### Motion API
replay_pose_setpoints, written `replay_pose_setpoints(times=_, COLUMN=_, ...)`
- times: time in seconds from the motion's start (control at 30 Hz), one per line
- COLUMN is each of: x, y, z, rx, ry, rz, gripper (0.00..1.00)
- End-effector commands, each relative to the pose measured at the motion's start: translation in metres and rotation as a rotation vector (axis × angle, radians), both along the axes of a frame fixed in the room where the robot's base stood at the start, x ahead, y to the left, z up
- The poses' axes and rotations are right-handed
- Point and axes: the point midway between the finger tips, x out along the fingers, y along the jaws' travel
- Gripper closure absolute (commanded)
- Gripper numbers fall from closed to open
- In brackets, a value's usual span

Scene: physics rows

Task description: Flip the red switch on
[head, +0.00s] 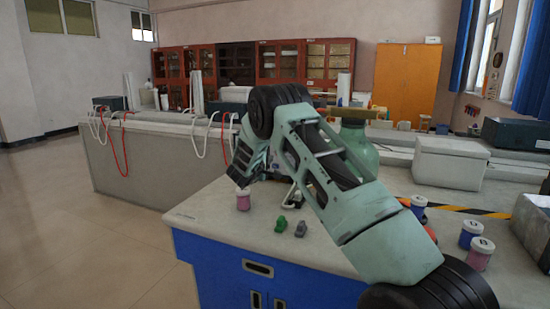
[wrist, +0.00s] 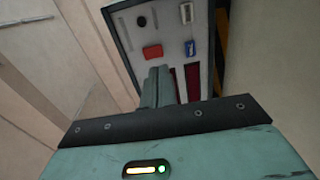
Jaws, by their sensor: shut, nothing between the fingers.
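The red switch (wrist: 152,51) shows in the wrist view as a small red block on a light grey panel (wrist: 207,60) with a dark edge. My gripper (wrist: 158,71) is shut and empty, its fingertips just below the red switch in the picture. I cannot tell whether they touch it. Dark red strips (wrist: 193,82) lie beside the fingers.
In the head view, a pink-filled jar (head: 243,200), a green toy-like object (head: 281,224) and a grey one (head: 301,229) stand on the blue-fronted bench (head: 210,215). More jars (head: 470,234) stand at the right, near a white box (head: 450,161). The left floor is clear.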

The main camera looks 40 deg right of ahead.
Motion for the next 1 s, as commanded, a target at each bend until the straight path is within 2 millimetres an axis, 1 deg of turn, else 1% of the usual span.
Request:
replay_pose_setpoints(times=0.03, x=0.004, y=-0.011, z=-0.002, rx=0.000, ry=-0.001, rz=-0.003, gripper=1.00)
replay_pose_setpoints(times=0.2, x=0.015, y=-0.038, z=-0.005, rx=0.000, ry=-0.001, rz=-0.003, gripper=1.00)
replay_pose_setpoints(times=0.37, x=0.022, y=-0.053, z=-0.007, rx=0.000, ry=-0.001, rz=-0.001, gripper=1.00)
replay_pose_setpoints(times=0.53, x=0.024, y=-0.059, z=-0.008, rx=0.000, ry=-0.001, rz=0.000, gripper=1.00)
replay_pose_setpoints(times=0.83, x=0.025, y=-0.059, z=-0.008, rx=-0.002, ry=-0.001, rz=0.000, gripper=1.00)
replay_pose_setpoints(times=1.0, x=0.028, y=-0.066, z=-0.017, rx=-0.087, ry=-0.030, rz=0.001, gripper=1.00)
